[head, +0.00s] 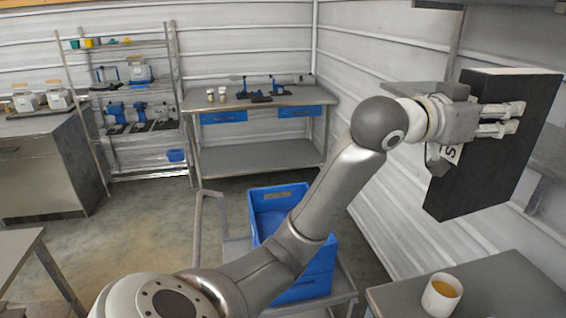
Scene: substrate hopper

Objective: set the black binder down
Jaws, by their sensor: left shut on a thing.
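The black binder (485,180) is held up at the right of the head view, above a grey table. It stands on edge and slightly tilted, with its pale page edges showing along the top. My left gripper (515,118) is shut on the binder, its fingers lying against the side that faces me. The far side of the binder is hidden. My right gripper is not in view.
A mug with yellow-orange contents (442,295) stands on the grey table (510,285) below the binder. Shelf parts (548,155) show behind the binder along the wall. A blue crate (318,270) sits on a cart. A workbench (265,100) stands at the back.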

